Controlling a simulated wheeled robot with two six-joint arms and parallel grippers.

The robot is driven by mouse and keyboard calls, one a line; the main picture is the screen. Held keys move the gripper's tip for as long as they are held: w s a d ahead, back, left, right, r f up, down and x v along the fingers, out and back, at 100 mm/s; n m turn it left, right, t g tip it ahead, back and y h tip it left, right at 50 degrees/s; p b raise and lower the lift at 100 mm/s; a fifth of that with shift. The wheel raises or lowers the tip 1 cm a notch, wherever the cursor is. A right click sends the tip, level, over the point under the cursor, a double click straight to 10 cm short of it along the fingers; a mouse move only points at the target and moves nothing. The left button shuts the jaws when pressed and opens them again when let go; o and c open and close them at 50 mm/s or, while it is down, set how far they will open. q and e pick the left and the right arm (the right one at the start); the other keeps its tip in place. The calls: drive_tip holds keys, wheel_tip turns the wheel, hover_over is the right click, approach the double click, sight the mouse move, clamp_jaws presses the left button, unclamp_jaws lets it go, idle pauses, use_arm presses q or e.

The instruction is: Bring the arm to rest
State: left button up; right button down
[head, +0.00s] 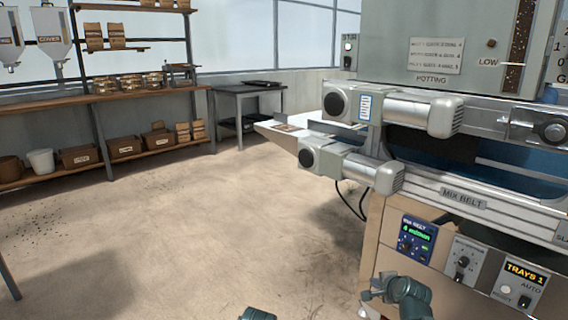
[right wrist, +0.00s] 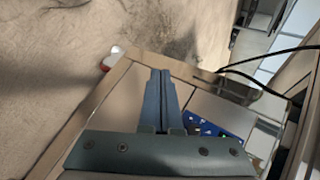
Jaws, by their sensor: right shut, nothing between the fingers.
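My right gripper (head: 369,296) is low in the head view, in front of the machine's lower cabinet. In the right wrist view its two fingers (right wrist: 160,78) lie together, shut and empty. The fingers show over the tan cabinet side, with a blue panel just right of them; I cannot tell the exact gap. A small teal part of my own arm shows at the bottom edge of the head view, but my left gripper does not show.
The potting machine fills the right side, with its mix belt (head: 470,204), motors (head: 422,114) and control panel (head: 417,239). Black cables hang beside it. Shelves with boxes (head: 80,157) and a grey table (head: 248,92) stand at the back. The floor (head: 190,220) at left is open.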

drive_tip(key=s+a+n+g+y+p, duration=0.1)
drive_tip(key=s+a+n+g+p, duration=0.4)
drive_tip(key=a, duration=0.8)
drive_tip(key=s+a+r+n+g+h+p, duration=0.25)
drive_tip(key=s+a+n, duration=0.25)
drive_tip(key=s+n, duration=0.4)
drive_tip(key=s+a+r+n+g+h+p, duration=0.1)
drive_tip(key=s+a+n+g+p, duration=0.2)
drive_tip(key=s+a+n, duration=0.55)
use_arm(q)
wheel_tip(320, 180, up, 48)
drive_tip(key=p, duration=3.6)
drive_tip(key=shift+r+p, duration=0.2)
drive_tip(key=shift+p, duration=0.1)
use_arm(e)
wheel_tip(320, 180, up, 37)
drive_tip(key=s+d+m, duration=0.1)
drive_tip(key=d, duration=0.1)
drive_tip(key=shift+s+d+f, duration=0.2)
drive_tip(key=shift+s+d, duration=0.05)
drive_tip(key=shift+s, duration=0.1)
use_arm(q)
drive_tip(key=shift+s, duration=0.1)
use_arm(e)
drive_tip(key=shift+m+y, duration=0.25)
